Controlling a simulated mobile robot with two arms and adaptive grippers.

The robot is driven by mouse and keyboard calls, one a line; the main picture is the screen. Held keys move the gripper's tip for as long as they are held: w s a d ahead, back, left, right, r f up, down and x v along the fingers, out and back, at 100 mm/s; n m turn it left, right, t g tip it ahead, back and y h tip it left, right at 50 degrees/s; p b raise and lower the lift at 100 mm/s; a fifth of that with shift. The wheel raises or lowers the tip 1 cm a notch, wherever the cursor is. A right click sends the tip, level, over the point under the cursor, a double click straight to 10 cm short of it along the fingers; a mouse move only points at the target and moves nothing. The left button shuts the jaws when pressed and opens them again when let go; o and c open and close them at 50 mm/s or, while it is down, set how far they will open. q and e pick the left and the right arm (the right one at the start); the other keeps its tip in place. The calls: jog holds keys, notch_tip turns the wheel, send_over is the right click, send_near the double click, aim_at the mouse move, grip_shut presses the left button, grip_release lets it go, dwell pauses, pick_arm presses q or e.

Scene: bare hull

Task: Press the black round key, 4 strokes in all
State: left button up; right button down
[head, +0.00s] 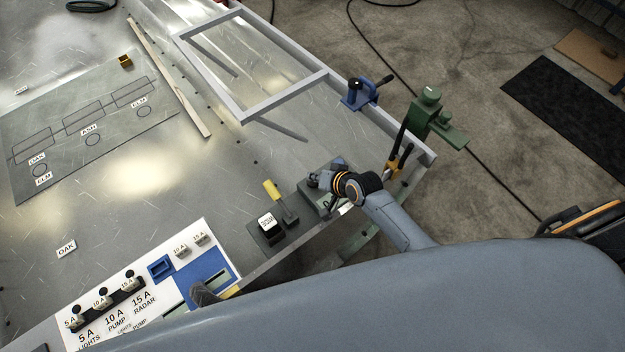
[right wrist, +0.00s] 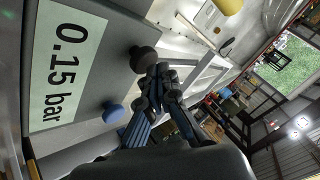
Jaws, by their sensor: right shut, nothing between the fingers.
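In the right wrist view, the black round key (right wrist: 145,60) stands out from a grey box as a dark knob. A blue round key (right wrist: 113,112) is beside it. A pale display (right wrist: 68,62) on the same box reads "0.15 bar". My right gripper (right wrist: 162,78) is shut and empty, its fingertips close beside the black key; I cannot tell whether they touch it. In the head view, my right gripper (head: 316,180) is over the grey box (head: 307,197) at the bench edge and hides most of its top. My left gripper is not in view.
A fuse panel (head: 190,255) is at lower left.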

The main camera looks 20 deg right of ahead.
aim_at(315, 183)
jog(key=shift+f+b, duration=0.65)
jog(key=shift+f, duration=0.25)
dwell(0.8)
jog(key=shift+r, duration=0.15)
jog(key=shift+r+p, duration=1.2)
jog(key=shift+p, duration=0.2)
notch_tip(315, 183, up, 5)
jog(key=p, duration=0.5)
jog(key=shift+r, duration=0.1)
dwell(0.3)
